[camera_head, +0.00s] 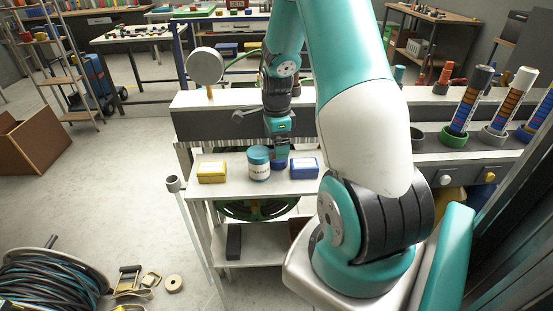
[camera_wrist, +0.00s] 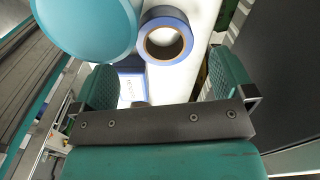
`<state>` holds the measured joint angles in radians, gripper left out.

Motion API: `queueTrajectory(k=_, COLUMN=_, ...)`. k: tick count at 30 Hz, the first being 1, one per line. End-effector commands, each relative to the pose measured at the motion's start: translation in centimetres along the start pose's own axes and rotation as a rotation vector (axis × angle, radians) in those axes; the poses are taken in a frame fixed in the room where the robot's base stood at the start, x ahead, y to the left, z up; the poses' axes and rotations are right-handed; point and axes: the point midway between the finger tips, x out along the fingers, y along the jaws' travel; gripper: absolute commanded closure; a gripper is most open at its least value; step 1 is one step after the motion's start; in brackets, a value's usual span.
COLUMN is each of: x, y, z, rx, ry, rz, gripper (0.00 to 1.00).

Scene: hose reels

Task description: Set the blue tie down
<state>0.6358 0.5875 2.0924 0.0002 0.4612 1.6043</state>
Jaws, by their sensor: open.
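My gripper (camera_head: 280,155) is above the white shelf, pointing down. In the wrist view its two teal fingers are wide apart with nothing held between them (camera_wrist: 163,68). A blue ring-shaped roll with a tan inner rim (camera_wrist: 166,36) lies flat on the white surface, just beyond the fingertips and apart from them. It may be the blue tie; I cannot tell for sure. In the head view a bit of dark blue (camera_head: 278,164) shows under the gripper, mostly hidden.
A teal jar (camera_head: 258,163) stands close left of the gripper, with a yellow box (camera_head: 211,171) farther left. A blue-and-white box (camera_head: 304,168) is close on the right. A raised ledge (camera_head: 215,122) runs behind. Striped tubes (camera_head: 471,100) stand at the right.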

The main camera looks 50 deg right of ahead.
Motion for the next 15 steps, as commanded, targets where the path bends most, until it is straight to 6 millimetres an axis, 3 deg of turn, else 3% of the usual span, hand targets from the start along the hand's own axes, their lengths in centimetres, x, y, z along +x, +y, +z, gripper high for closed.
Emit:
queueTrajectory(k=10, x=4.3, y=-0.4, z=-0.1, rx=-0.001, ry=0.0, rz=0.005, gripper=0.0)
queueTrajectory(k=15, x=5.3, y=-0.5, z=-0.1, rx=-0.001, ry=0.0, rz=0.001, gripper=0.0)
